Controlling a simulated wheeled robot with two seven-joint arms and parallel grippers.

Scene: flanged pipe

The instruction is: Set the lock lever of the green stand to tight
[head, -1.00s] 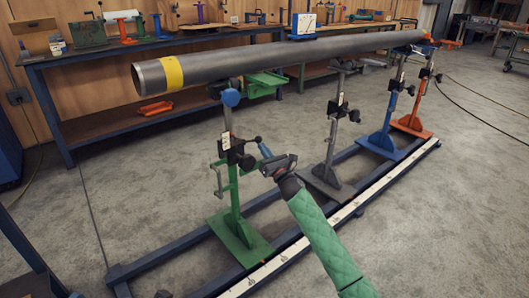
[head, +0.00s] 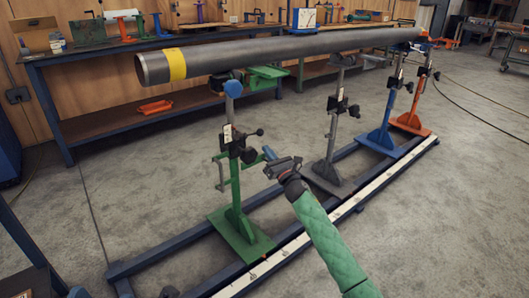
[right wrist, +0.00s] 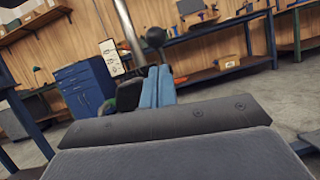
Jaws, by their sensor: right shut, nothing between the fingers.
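The green stand (head: 236,188) holds up the near end of the grey pipe (head: 290,54). Its black lock lever (head: 260,132) has a ball knob and points right and slightly up from the dark clamp block on the post. In the right wrist view the black ball knob (right wrist: 155,37) shows just above and beyond the fingertips. My right gripper (head: 268,153) has blue fingertips, pressed together and empty. It is just right of the clamp and below the knob, apparently apart from it. The blue fingertips fill the middle of the right wrist view (right wrist: 158,88). My left gripper is not in view.
Grey (head: 329,165), blue (head: 387,125) and orange (head: 412,110) stands line up behind on the dark blue floor frame (head: 160,262). A white marked strip (head: 330,220) runs along it. A T-handle (head: 219,172) sticks out left of the green post. Workbenches stand behind.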

